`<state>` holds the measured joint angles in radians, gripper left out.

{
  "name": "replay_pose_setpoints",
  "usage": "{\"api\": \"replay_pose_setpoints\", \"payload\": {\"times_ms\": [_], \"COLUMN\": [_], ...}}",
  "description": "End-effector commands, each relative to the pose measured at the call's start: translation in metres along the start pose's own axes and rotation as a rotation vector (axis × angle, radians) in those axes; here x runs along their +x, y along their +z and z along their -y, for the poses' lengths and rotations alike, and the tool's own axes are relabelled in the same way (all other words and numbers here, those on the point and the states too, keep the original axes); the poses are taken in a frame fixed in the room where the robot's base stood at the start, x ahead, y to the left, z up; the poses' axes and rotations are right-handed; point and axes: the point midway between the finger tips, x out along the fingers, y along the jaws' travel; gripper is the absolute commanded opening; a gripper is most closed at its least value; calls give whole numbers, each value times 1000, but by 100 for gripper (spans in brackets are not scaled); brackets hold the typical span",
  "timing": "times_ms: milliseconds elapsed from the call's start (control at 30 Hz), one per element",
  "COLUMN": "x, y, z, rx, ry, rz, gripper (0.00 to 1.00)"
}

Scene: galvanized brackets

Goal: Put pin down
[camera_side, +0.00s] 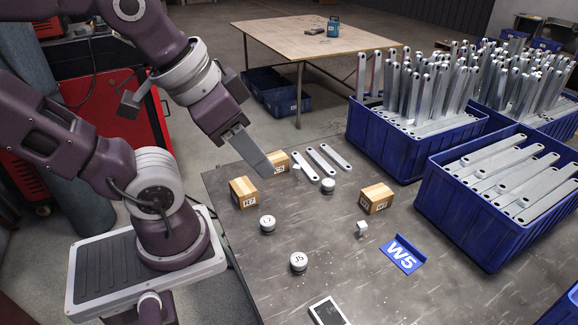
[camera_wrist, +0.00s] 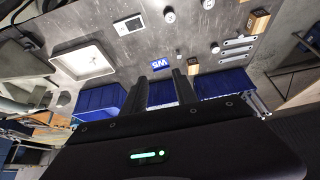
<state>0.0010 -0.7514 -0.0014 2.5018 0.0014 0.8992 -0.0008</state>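My gripper (camera_side: 268,168) hangs over the far left part of the dark table, pointing down and to the right in the side view. In the wrist view my gripper (camera_wrist: 160,78) shows two dark fingers with a clear gap between them. Nothing is visible in the gap but the scene beyond, so it is open and looks empty. I cannot pick out a pin for certain in either view.
Cardboard boxes (camera_side: 244,192) (camera_side: 376,198) and a blue W5 sign (camera_side: 402,255) stand on the table (camera_side: 345,270). Blue crates of brackets (camera_side: 490,225) (camera_side: 380,150) line the right side. The table's middle has free room.

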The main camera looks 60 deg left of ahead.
Motion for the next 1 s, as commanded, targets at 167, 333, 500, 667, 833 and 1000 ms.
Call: {"api": "replay_pose_setpoints", "payload": {"times_ms": [167, 333, 500, 667, 833, 1000], "x": [12, 81, 185, 288, 369, 400], "y": [-30, -139, -216, -214, -143, -79], "z": [6, 55, 152, 260, 344, 370], "rx": [-35, -169, -307, -414, -488, -515], "ry": [-15, -92, -212, -352, -505, -600], "rz": [-24, -150, -315, -468, -618, -710], "gripper": [35, 35, 35, 35, 35, 35]}}
